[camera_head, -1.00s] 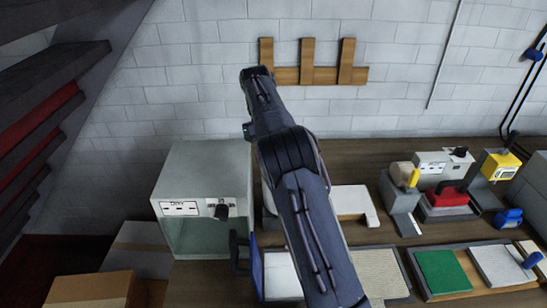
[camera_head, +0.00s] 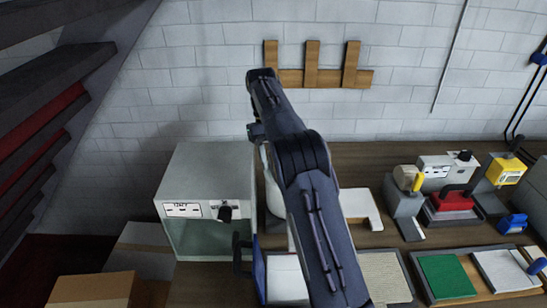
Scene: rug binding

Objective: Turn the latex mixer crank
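One of my arms reaches up across the middle of the view and hides much of the bench behind it; I cannot make out a gripper on it. A white rounded body (camera_head: 272,196) shows partly at the left edge of this arm, just right of the grey box. I cannot tell whether it is the latex mixer. A white slab-like part (camera_head: 360,206) shows to the right of the arm. A dark handle (camera_head: 240,248) stands at the front right of the grey box, by a blue edge (camera_head: 259,270). I cannot tell whether it is the crank.
A grey glass-fronted box (camera_head: 207,165) with a black knob (camera_head: 226,213) stands at left. Cardboard boxes (camera_head: 92,291) are lower left. A grey dispenser (camera_head: 405,205), red-topped tool (camera_head: 452,201) and yellow device (camera_head: 504,168) stand at right. A green mat (camera_head: 445,276) lies in front.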

